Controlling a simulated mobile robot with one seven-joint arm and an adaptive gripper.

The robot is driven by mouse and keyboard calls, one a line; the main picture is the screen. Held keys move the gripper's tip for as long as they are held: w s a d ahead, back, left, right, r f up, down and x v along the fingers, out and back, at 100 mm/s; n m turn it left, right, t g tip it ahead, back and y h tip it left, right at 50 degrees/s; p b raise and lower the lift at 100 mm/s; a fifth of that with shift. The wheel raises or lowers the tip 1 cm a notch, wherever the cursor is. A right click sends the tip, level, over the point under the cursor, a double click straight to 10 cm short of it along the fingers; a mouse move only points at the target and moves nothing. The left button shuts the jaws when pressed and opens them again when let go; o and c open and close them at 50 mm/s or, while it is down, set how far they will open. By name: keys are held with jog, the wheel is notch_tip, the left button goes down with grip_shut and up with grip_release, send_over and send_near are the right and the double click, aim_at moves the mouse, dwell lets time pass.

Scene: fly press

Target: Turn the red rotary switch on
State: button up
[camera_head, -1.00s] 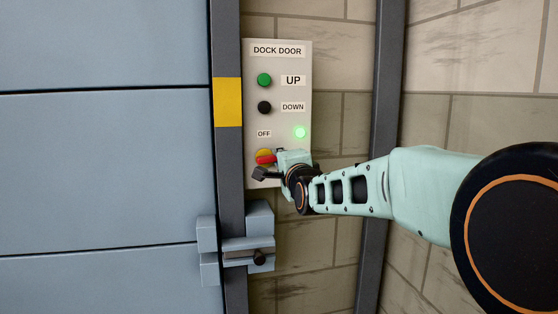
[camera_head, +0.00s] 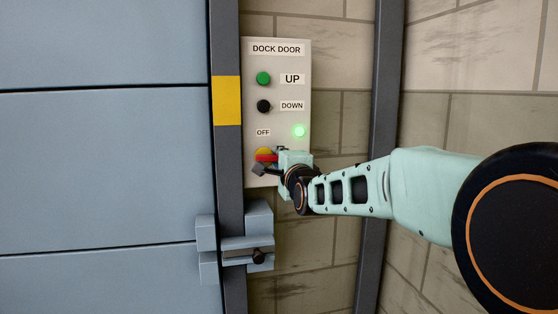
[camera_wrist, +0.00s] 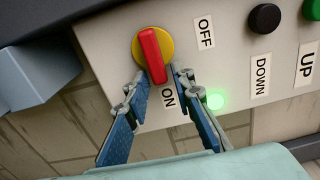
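The red rotary switch (camera_head: 266,157) is a red bar handle on a yellow disc, low on the grey panel. In the wrist view the red handle (camera_wrist: 152,54) has its lower end toward the ON label (camera_wrist: 168,98); the OFF label (camera_wrist: 205,32) is off to its right. In the head view the handle lies about level. My gripper (camera_wrist: 158,76) is open, its fingertips spread on both sides of the handle's lower end. Contact cannot be told. My gripper (camera_head: 270,165) hides the ON label in the head view.
A green lamp (camera_head: 299,131) is lit above the gripper. The black DOWN button (camera_head: 264,106) and green UP button (camera_head: 263,78) sit higher on the panel. A blue-grey latch bracket (camera_head: 246,243) juts out below, beside the door (camera_head: 105,170).

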jog(key=shift+o, duration=0.4)
jog(key=v, duration=0.7)
jog(key=shift+s, duration=0.3)
jog(key=shift+d, duration=0.1)
